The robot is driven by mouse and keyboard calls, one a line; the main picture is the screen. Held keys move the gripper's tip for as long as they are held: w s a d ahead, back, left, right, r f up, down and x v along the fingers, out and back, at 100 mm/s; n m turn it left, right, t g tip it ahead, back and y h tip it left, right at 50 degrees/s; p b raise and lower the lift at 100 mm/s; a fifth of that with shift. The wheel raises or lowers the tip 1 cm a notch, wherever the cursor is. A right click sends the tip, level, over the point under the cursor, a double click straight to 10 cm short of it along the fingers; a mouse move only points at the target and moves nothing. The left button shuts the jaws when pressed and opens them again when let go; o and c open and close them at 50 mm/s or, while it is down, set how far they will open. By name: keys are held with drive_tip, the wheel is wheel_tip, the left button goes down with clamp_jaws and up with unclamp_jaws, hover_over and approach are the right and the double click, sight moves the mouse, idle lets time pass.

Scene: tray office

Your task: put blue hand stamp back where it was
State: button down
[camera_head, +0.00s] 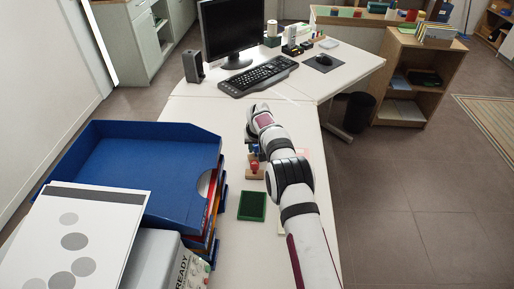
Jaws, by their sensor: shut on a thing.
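My gripper (251,137) is at the far end of my arm, above the white desk and pointing down, partly hidden by my own wrist. It is shut on the blue hand stamp (255,149), of which only a small blue part shows just below the fingers. The stamp is just behind a small wooden stamp holder (250,176). A red hand stamp (255,167) stands upright at the holder. I cannot tell whether the blue stamp touches the holder, because the view is small and partly blocked.
A green pad (252,206) lies in front of the holder. Blue stacked trays (140,135) stand close on the left, with a white box (165,262) in front. A keyboard (258,76) and monitor (233,28) are farther back. The desk's right edge runs beside my arm.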

drive_tip(key=shift+f, duration=0.1)
drive_tip(key=c, duration=0.5)
unclamp_jaws()
drive_tip(key=shift+f, duration=0.1)
drive_tip(key=shift+c, duration=0.2)
drive_tip(key=s+d+r+m+g, duration=0.1)
drive_tip(key=s+d+r, duration=0.2)
drive_tip(key=s+r, duration=0.5)
drive_tip(key=s+d+r+m, duration=0.1)
drive_tip(key=s+d+r, duration=0.2)
drive_tip(key=s+r, duration=0.55)
drive_tip(key=s+d+r+m+g, duration=0.1)
drive_tip(key=s+d+m+g, duration=0.1)
drive_tip(key=s, duration=1.5)
drive_tip(key=s+d+r+m+g+y, duration=0.1)
drive_tip(key=s+d+m, duration=0.2)
drive_tip(key=s, duration=1.4)
drive_tip(key=shift+d+r+g, duration=0.15)
drive_tip(key=shift+r+g, duration=0.05)
drive_tip(key=shift+g, duration=0.2)
